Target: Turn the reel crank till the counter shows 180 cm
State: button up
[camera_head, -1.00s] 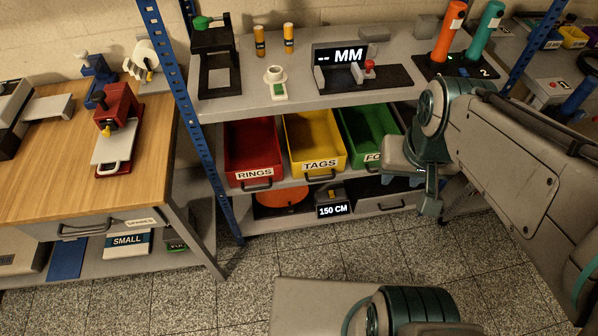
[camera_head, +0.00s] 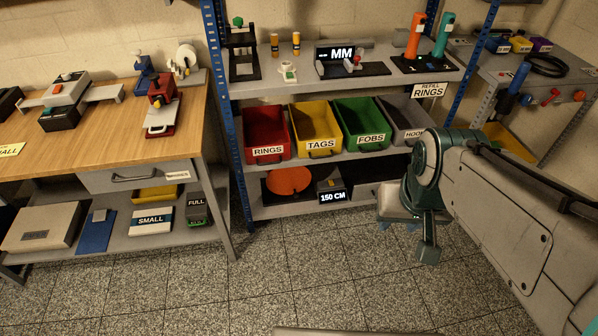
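The reel shows as an orange disc (camera_head: 287,181) on the bottom shelf of the blue-posted rack, under the red bin. The counter (camera_head: 333,196) beside it on the right reads 150 CM. A small dark and yellowish unit (camera_head: 328,184) sits just behind the counter. I cannot make out the crank. My arm reaches in from the right, with its teal joint in front of the rack's right side.
Above the reel stand the red RINGS bin (camera_head: 267,134), yellow TAGS bin (camera_head: 315,128) and green FOBS bin (camera_head: 360,124). A wooden bench (camera_head: 100,132) stands at left. The tiled floor (camera_head: 290,275) before the rack is clear. My arm covers the rack's lower right.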

aim_at(288, 181)
jog(key=z, duration=0.6)
jog(key=i, duration=1.2)
jog(key=u, duration=0.7)
